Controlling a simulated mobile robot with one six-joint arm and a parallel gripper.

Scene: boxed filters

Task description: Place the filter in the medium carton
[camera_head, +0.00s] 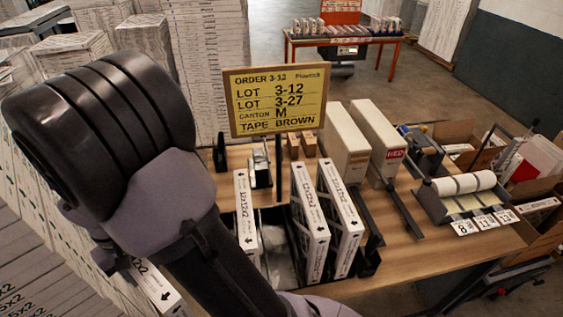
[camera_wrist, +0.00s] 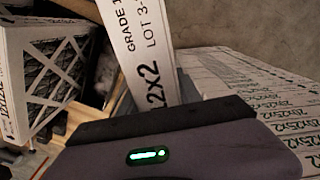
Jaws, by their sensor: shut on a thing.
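My gripper (camera_wrist: 152,118) is shut on a white-edged filter (camera_wrist: 140,45). In the wrist view the filter's edge reads "GRADE 1", "LOT 3-" and part of a size ending "x2"; the rest of the lot number is cut off. In the head view the held filter (camera_head: 158,288) shows at the lower left, partly behind my arm, beside the stacks of boxes. I cannot tell which container is the medium carton. The yellow order sign (camera_head: 278,100) reads lots 3-12 and 3-27, carton M, tape brown.
A black rack (camera_head: 272,222) on the wooden table (camera_head: 420,262) holds several upright filters (camera_head: 310,220). Tall white boxes (camera_head: 379,138) and a label roll holder (camera_head: 463,190) stand right of it. Stacked boxes (camera_wrist: 265,95) lie close on the right in the wrist view; a pleated filter (camera_wrist: 58,75) is left.

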